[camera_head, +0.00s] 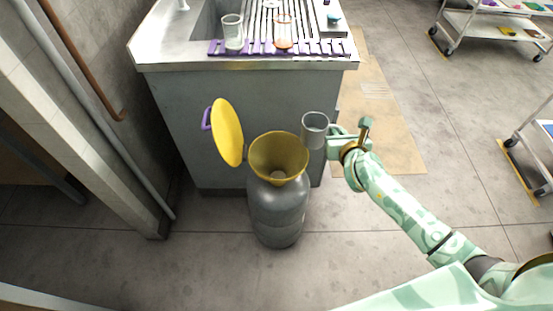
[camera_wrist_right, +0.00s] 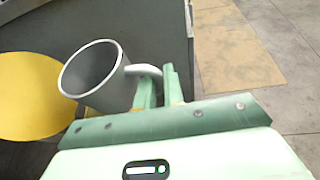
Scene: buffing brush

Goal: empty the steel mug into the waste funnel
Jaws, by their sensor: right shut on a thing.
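The steel mug (camera_head: 314,131) is held beside the yellow waste funnel (camera_head: 280,156), just right of and above its rim. My right gripper (camera_head: 331,143) is shut on the mug's handle. In the right wrist view the mug (camera_wrist_right: 97,78) shows its open mouth, with the handle between the fingers (camera_wrist_right: 157,88). The mug looks near upright; I cannot see its contents. The funnel sits in a grey drum (camera_head: 278,215) on the floor, and its round yellow lid (camera_head: 227,132) with a purple handle stands open to the left. My left gripper is not in view.
A sink counter (camera_head: 250,110) stands behind the drum. On its top are a clear glass (camera_head: 232,31), an orange-tinted glass (camera_head: 284,32) and a purple slatted strip (camera_head: 322,48). A wall with pipes is on the left.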

